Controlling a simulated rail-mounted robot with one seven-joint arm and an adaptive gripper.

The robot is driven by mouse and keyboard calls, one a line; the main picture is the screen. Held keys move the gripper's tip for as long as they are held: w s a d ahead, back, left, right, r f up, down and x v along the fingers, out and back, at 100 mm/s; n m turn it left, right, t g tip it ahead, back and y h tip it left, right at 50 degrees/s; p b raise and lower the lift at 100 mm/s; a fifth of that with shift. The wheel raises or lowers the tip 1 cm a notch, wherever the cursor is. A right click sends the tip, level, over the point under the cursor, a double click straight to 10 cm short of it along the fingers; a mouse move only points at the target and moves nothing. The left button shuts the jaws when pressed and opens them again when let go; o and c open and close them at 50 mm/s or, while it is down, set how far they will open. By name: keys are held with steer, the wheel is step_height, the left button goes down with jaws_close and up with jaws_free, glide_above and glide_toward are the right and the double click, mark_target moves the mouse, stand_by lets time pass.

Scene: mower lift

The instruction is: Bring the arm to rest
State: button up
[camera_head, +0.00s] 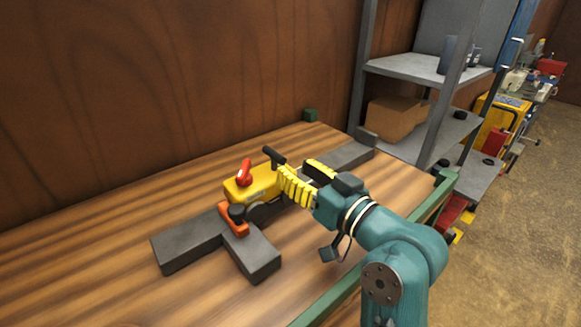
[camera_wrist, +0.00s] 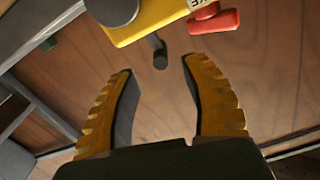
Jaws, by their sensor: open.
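My gripper (camera_head: 296,171) is open on my teal arm, low over the wooden workbench, with its yellow ribbed fingers apart. In the wrist view, my gripper (camera_wrist: 158,66) has nothing held between its fingers. A yellow unit (camera_head: 240,188) with a red lever (camera_head: 244,172) lies just left of the fingers in the head view. A dark handle (camera_head: 273,155) stands close to the fingertips. In the wrist view the handle (camera_wrist: 159,50) shows just beyond the gap between them; I cannot tell whether it touches. The yellow unit (camera_wrist: 145,22) is at the top there.
A brown wall stands behind. A grey shelf (camera_head: 425,68) with a cardboard box (camera_head: 392,118) stands at right. The bench's left part is clear.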

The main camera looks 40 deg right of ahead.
steer(key=a+r+n+t+p, duration=0.1)
steer(key=a+r+p, duration=0.15)
steer(key=a, duration=0.35)
steer(key=a+r+n+p, duration=0.1)
steer(key=a+r, duration=0.3)
steer(key=a, duration=0.2)
steer(key=s+a+r+t+p, duration=0.2)
steer(key=s+a+r+t, duration=0.1)
steer(key=s+a+r, duration=0.5)
steer(key=shift+s+a+h+p, duration=0.35)
steer(key=shift+s+a+h, duration=0.05)
steer(key=shift+s+a, duration=0.35)
steer(key=shift+d, duration=0.1)
steer(key=shift+c, duration=0.2)
stand_by(0.6)
